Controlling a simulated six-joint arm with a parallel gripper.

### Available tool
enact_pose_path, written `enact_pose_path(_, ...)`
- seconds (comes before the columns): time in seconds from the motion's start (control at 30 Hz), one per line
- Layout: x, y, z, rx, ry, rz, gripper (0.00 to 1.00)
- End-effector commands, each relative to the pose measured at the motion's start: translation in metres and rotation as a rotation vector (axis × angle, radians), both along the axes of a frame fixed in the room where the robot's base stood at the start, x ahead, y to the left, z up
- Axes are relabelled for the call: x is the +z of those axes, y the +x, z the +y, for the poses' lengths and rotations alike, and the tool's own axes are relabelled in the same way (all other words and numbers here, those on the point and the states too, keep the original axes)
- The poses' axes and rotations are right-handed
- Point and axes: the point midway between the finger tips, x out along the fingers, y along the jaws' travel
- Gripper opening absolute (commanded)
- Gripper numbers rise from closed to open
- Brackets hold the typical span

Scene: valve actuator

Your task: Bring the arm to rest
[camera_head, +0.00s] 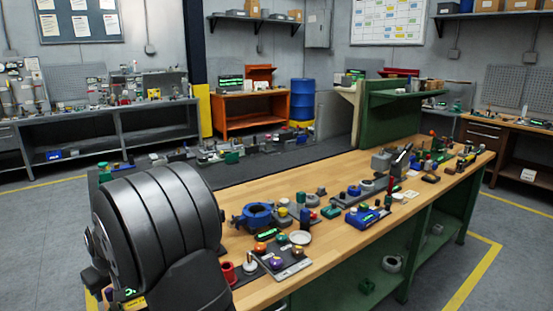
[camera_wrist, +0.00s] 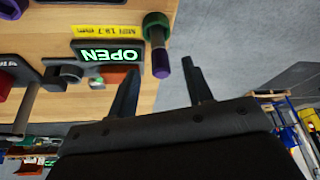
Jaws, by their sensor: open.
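My gripper (camera_wrist: 162,70) shows in the wrist view with its two dark fingers spread apart and nothing between them. Beyond the fingers are a wooden bench top (camera_wrist: 125,18) and its edge. A green-lit sign reading OPEN (camera_wrist: 108,55), seen upside down, is ahead of the left finger. A rod with a green collar and purple end (camera_wrist: 160,64) appears just beyond the fingertips; I see no contact. In the head view my large dark arm covers the left end of the bench, and my fingers cannot be made out there.
Grey floor (camera_head: 50,225) lies open at the left.

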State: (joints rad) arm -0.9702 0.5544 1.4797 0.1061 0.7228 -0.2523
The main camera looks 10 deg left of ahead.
Motion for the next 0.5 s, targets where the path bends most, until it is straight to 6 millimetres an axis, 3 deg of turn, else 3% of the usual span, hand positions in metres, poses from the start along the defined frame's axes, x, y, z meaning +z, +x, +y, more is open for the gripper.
enact_pose_path(0.2,-0.028,0.004,0.01,0.001,-0.001,0.0,0.46)
enact_pose_path(0.5,-0.032,0.006,0.013,0.001,0.001,-0.001,0.46)
